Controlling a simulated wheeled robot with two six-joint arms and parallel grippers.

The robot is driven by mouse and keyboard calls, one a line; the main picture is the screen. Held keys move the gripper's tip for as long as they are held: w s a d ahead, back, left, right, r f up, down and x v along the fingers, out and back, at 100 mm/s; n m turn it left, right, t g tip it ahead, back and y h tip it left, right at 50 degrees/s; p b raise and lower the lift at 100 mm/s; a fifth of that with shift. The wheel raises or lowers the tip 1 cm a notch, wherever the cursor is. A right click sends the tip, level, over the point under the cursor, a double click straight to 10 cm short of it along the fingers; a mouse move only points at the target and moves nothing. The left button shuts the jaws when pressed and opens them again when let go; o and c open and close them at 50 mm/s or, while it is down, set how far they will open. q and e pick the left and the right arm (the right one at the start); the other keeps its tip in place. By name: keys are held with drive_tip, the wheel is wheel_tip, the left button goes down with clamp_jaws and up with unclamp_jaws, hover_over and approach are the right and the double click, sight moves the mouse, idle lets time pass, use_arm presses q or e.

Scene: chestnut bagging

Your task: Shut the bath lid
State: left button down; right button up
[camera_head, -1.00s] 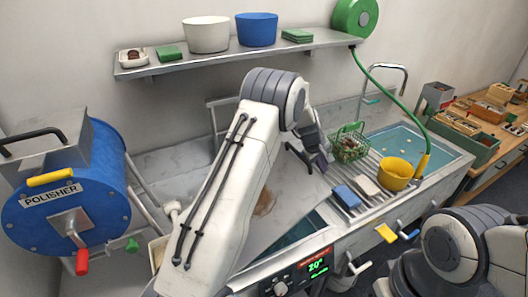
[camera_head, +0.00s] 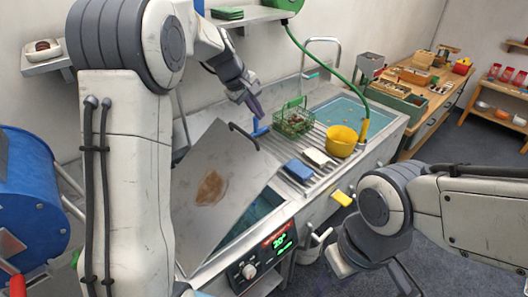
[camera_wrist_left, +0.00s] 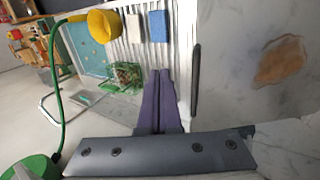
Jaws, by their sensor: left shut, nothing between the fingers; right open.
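The bath lid (camera_head: 222,165) is a grey metal plate with a brown stain, standing tilted over the bath (camera_head: 250,216). Dark water shows below its right edge. A dark bar handle (camera_head: 243,136) is on the lid's upper edge; it also shows in the left wrist view (camera_wrist_left: 195,80), beside the lid's face (camera_wrist_left: 225,60). My left gripper (camera_head: 257,112) is shut and empty, just above and right of the handle, apart from it. Its purple fingers (camera_wrist_left: 161,75) are together in the wrist view. My right gripper (camera_head: 365,281) is open at the lower right, partly cut off, away from the lid.
Right of the lid are a green wire basket (camera_head: 293,122), a blue sponge (camera_head: 298,170), a white block (camera_head: 316,156), a yellow pot (camera_head: 342,141) and a water sink (camera_head: 345,108). A control panel (camera_head: 264,257) reads 20°. The blue polisher (camera_head: 35,200) stands at left.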

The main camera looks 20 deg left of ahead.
use_arm(q)
drive_tip(key=s+a+b, duration=0.2)
drive_tip(key=s, duration=0.9)
drive_tip(key=p, duration=0.2)
approach(266, 158)
drive_tip(key=shift+t, duration=0.4)
drive_tip(key=x, duration=0.7)
drive_tip(key=shift+s+f, duration=0.1)
drive_tip(key=shift+s, duration=0.15)
use_arm(e)
drive_tip(key=shift+f, duration=0.4)
